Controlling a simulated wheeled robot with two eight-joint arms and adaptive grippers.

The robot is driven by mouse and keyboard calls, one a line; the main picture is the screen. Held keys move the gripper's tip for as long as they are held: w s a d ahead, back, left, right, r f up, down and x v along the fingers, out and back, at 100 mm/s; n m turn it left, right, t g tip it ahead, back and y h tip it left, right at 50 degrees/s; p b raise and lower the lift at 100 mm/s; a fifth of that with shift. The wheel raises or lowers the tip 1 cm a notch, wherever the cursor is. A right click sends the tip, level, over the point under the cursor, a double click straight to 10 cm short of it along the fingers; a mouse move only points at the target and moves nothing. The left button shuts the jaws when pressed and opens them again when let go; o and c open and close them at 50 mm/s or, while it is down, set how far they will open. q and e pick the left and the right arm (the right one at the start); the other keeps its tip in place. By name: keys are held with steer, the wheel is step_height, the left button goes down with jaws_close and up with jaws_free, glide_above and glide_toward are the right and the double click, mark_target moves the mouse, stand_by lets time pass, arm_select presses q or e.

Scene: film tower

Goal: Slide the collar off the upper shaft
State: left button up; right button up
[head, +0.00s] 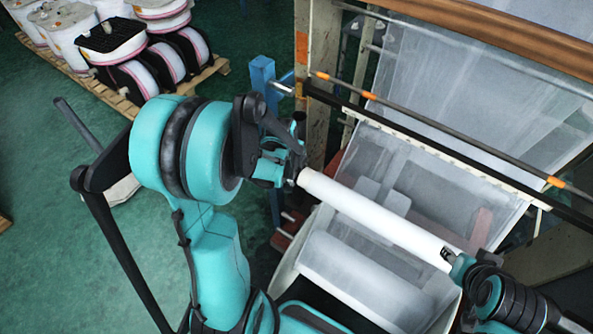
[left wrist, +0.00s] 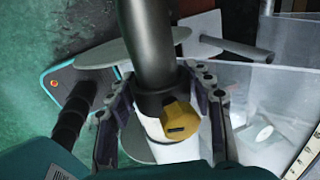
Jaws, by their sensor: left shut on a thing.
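A white roll (head: 375,215) slants across the middle of the head view. In the left wrist view, a thick dark shaft (left wrist: 153,45) runs down to a yellow collar (left wrist: 181,121) with a dark slot, beside the white end of the roll (left wrist: 176,150). My left gripper (head: 285,165) is at the roll's upper left end. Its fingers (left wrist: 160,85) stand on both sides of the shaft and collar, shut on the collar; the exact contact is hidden. My right gripper (head: 449,256) is at the roll's lower right end; its finger opening is too small to tell.
A thin rod with orange bands (head: 440,130) spans the tower above the roll. A blue post (head: 263,80) stands behind my left gripper. Clear film sheets (head: 480,90) hang at the right. A pallet (head: 205,78) with several spools stands at the upper left.

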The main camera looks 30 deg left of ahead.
arm_select(q)
steer(key=shift+c, duration=1)
steer(key=w+a+b, duration=0.1)
steer(key=a+b, duration=0.1)
steer(key=a, duration=1.4)
steer(key=shift+w, duration=0.15)
steer(key=shift+r, duration=0.1)
steer(key=shift+a, duration=0.5)
steer(key=s+a+b, duration=0.1)
steer(key=s+a, duration=0.1)
steer(key=s, duration=0.9)
steer(key=shift+s+a, duration=0.4)
